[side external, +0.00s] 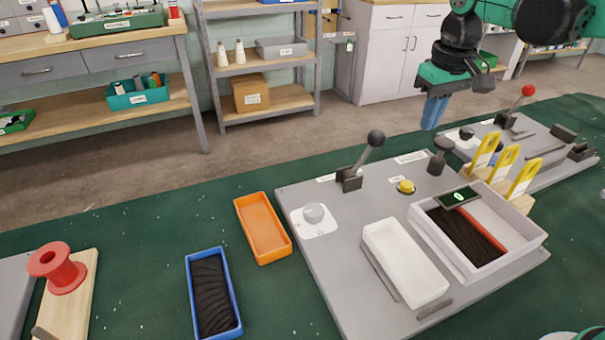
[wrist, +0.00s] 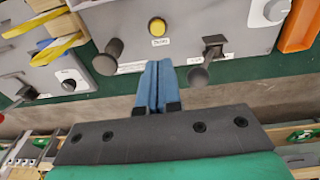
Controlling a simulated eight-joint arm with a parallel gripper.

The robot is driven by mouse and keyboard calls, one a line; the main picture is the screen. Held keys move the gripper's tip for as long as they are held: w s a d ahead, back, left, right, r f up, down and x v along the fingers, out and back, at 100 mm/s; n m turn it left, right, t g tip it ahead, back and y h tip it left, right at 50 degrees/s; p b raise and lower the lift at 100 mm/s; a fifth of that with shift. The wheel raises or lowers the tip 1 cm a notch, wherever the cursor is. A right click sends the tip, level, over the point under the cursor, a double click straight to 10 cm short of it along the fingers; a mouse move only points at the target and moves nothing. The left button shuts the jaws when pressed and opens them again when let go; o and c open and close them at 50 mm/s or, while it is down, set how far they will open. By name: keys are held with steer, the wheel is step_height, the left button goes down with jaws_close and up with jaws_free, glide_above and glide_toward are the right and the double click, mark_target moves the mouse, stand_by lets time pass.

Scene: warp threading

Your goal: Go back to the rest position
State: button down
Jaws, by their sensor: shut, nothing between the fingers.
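My gripper (side external: 432,112) hangs in the air at the upper right of the side view, above the far edge of the green table. Its blue fingers are shut together with nothing between them. In the wrist view the shut fingers (wrist: 158,88) point toward the grey panel (wrist: 190,30), apart from it. The same grey panel (side external: 330,250) lies on the table in the side view. It carries a black ball lever (side external: 375,139), a yellow button (side external: 406,187), a dark knob (side external: 441,152) and a grey dial (side external: 313,213).
A white tray (side external: 405,262) and a larger white box (side external: 525,240) with dark strands sit on the panel. Yellow hooks (side external: 505,165) and a red-knobbed lever (side external: 527,91) stand to the right. Orange (side external: 262,228) and blue (side external: 189,282) trays and a red spool (side external: 57,270) are left.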

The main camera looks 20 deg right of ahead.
steer(key=s+a+f+t, duration=0.1)
steer(key=s+t, duration=0.4)
steer(key=s, duration=0.5)
steer(key=shift+a+f+t, duration=0.25)
steer(key=shift+f+t, duration=0.15)
steer(key=shift+f, duration=0.5)
